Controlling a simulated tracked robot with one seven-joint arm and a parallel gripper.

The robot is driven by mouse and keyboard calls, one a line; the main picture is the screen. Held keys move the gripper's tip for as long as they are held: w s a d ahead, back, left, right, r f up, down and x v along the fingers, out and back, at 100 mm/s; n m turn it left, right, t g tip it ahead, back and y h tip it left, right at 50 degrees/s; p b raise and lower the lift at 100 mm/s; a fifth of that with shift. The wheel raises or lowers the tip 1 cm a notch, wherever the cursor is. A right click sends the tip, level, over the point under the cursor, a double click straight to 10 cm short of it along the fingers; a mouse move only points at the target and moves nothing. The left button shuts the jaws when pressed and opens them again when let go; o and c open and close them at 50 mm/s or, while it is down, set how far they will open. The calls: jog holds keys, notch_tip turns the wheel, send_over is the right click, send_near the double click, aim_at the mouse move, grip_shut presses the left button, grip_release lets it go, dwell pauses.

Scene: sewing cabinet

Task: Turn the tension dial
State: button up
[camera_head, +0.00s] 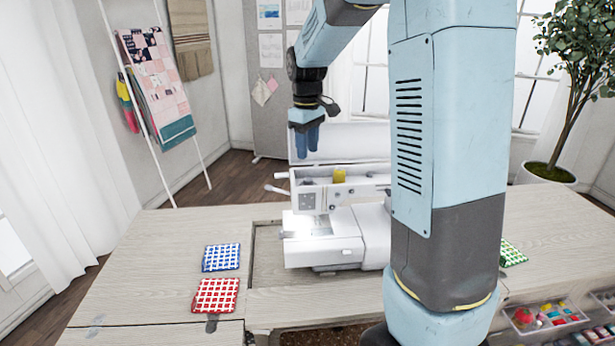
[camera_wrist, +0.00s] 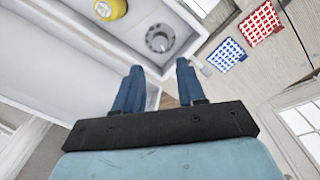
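The white sewing machine (camera_head: 345,236) stands in the cabinet's recess. In the wrist view, a round grey dial (camera_wrist: 160,38), which looks like the tension dial, sits in an open compartment at the machine's top. I cannot make it out clearly in the head view. My gripper (camera_head: 307,152) points down over the machine's left end. In the wrist view my gripper (camera_wrist: 159,66) is open, its two blue fingers apart with nothing between them. The dial shows just past the fingertips, roughly in line with the gap. No contact is visible.
A yellow thread spool (camera_head: 340,175) stands on the machine near the dial. A blue checked cloth (camera_head: 221,257) and a red checked cloth (camera_head: 215,295) lie on the tabletop (camera_head: 165,250) to the left. A raised white lid (camera_head: 340,142) is behind the machine.

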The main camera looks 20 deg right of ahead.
aim_at(308, 179)
notch_tip(308, 179, down, 9)
jog(key=shift+f, duration=0.2)
dwell(0.4)
grip_shut()
